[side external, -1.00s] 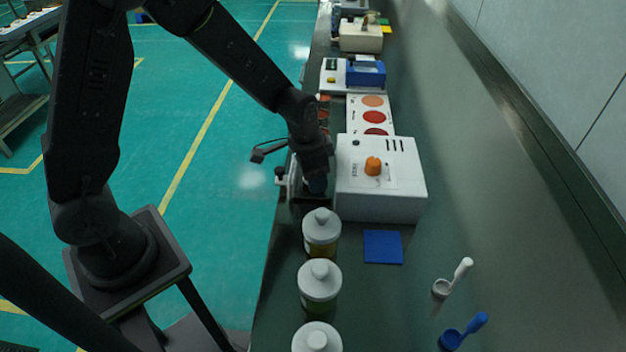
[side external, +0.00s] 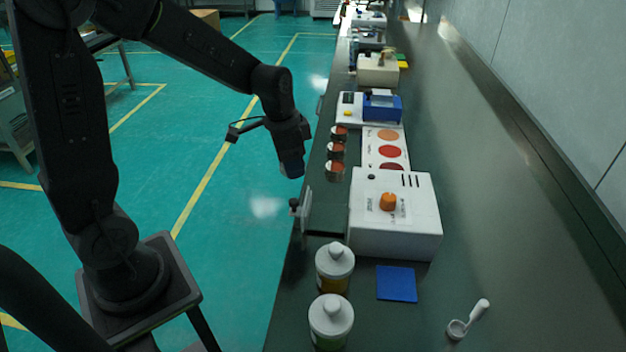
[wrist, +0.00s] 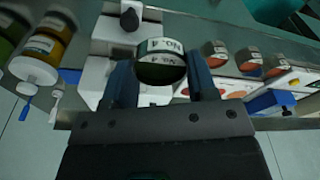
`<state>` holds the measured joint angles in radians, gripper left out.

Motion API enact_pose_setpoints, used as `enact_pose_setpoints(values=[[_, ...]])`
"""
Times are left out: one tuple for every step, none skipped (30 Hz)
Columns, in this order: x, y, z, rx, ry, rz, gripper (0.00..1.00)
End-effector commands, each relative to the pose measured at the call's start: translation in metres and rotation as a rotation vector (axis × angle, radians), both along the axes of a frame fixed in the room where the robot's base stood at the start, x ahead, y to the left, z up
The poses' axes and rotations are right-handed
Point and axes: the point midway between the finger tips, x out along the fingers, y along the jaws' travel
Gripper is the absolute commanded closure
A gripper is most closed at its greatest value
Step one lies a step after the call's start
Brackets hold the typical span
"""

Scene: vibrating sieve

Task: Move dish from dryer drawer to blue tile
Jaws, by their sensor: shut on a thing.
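A round metal dish (wrist: 161,66) with a pale label, upside down in the wrist view, is held between my fingers. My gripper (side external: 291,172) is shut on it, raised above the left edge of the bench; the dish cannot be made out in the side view. The dryer (side external: 396,215) is a white box with an orange knob. Its drawer (side external: 306,212) stands pulled out on the left, below and near my gripper. The blue tile (side external: 396,283) lies flat and bare in front of the dryer.
Lidded jars (side external: 333,265) stand left of the tile. Several small dishes (side external: 336,151) line the bench edge beside a card with coloured discs (side external: 389,151). A blue-and-white device (side external: 382,107) is farther back, and a white scoop (side external: 467,320) lies front right. The bench's right side is clear.

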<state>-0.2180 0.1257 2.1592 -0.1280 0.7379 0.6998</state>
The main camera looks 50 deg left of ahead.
Motion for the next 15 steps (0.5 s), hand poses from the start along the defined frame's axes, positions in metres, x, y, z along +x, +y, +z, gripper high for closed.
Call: enact_pose_setpoints(values=[[-0.003,0.008,0.005,0.001,-0.004,0.005,0.71],[-0.004,0.011,0.008,0.0,-0.003,0.004,0.71],[-0.006,0.016,0.01,0.001,-0.001,0.004,0.71],[-0.007,0.019,0.012,0.001,-0.002,0.003,0.71],[-0.008,0.021,0.013,0.001,-0.002,0.002,0.71],[-0.009,0.023,0.015,0.001,-0.002,0.002,0.71],[-0.01,0.025,0.016,0.0,-0.001,0.002,0.71],[-0.01,0.026,0.017,0.0,-0.001,0.001,0.71],[-0.011,0.027,0.017,0.0,0.0,0.0,0.71],[-0.011,0.027,0.018,0.0,0.0,-0.001,0.71],[-0.011,0.028,0.019,0.001,-0.001,-0.001,0.71],[-0.011,0.028,0.021,0.001,-0.001,-0.002,0.71],[-0.011,0.028,0.023,0.001,-0.003,-0.002,0.71],[-0.01,0.028,0.026,0.001,-0.004,-0.002,0.71],[-0.01,0.028,0.032,0.001,-0.005,-0.002,0.71]])
